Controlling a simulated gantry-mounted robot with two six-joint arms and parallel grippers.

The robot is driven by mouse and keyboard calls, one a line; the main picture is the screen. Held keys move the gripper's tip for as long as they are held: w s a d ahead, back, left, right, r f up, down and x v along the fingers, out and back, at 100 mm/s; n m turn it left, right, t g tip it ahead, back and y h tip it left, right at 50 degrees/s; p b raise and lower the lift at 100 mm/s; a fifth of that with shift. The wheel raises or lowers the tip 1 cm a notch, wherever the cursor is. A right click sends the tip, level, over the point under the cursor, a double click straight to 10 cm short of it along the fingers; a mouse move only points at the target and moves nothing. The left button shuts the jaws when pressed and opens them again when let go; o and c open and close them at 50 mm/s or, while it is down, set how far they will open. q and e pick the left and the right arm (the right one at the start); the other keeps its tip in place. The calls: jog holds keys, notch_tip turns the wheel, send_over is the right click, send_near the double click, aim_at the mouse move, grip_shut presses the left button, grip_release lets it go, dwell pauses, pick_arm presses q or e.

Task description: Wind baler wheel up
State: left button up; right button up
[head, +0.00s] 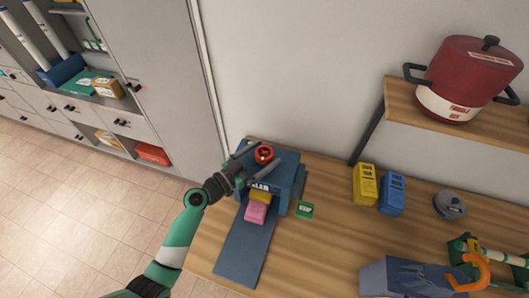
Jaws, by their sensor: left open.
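The baler (293,178) is a dark blue box at the table's left back corner, with part of its lettering showing on the front. Its red-orange wheel (264,154) sits on top. My left gripper (262,157) is open, with one dark finger on each side of the wheel. Whether the fingers touch the wheel I cannot tell. A pink block (255,213) and a yellow block (261,196) sit at the baler's front opening, above a blue ramp (243,252). My right gripper is not in view.
A small green box (305,210) lies right of the baler. Yellow (365,185) and blue (391,194) containers and a grey lid (450,204) stand farther right. A red pot (470,78) sits on a raised shelf. A grey cabinet (150,60) is at left. The table's middle is clear.

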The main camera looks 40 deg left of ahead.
pick_arm(q)
jog(key=shift+w, duration=0.4)
jog(key=c, duration=1.3)
jog(key=shift+c, duration=0.2)
jog(key=shift+y, duration=0.3)
